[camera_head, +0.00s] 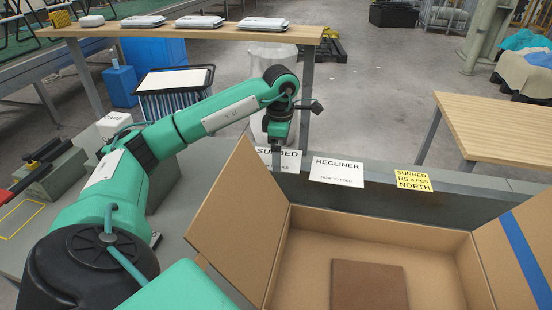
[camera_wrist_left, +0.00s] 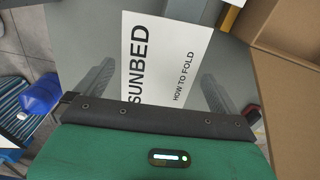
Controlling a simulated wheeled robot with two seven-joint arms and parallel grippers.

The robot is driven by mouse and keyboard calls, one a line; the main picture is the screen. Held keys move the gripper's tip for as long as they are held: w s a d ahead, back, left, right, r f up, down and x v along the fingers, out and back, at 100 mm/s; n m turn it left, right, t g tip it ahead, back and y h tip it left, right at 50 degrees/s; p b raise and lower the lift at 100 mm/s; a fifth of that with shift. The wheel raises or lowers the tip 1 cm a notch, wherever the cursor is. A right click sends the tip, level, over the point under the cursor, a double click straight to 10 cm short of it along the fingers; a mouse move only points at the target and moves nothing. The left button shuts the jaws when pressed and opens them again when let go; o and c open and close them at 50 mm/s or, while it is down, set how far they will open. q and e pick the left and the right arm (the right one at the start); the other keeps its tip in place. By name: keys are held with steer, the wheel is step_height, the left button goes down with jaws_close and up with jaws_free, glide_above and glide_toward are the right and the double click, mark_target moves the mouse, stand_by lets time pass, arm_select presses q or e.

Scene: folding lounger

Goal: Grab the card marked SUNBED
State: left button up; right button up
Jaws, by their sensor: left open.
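The white card marked SUNBED, with HOW TO FOLD below (camera_wrist_left: 165,50), lies between my left gripper's fingers in the left wrist view. In the head view the SUNBED card (camera_head: 291,161) lies on a grey ledge, partly hidden by my gripper and the box flap. My left gripper (camera_head: 277,152) points down over the card. Its two fingers stand apart (camera_wrist_left: 158,70), one on each side of the card. I cannot tell whether they touch it. My right gripper is in neither view.
A white RECLINER card (camera_head: 337,171) and a yellow card marked SUNBED RS 4 PCS NORTH (camera_head: 413,180) lie to the right on the ledge (camera_head: 375,178). An open cardboard box (camera_head: 290,255) with a brown item (camera_head: 368,285) stands in front, its raised flap close to my gripper.

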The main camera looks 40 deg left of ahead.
arm_select(q)
steer(key=shift+f, duration=0.4)
steer(key=c, duration=0.7)
steer(key=shift+r, duration=0.1)
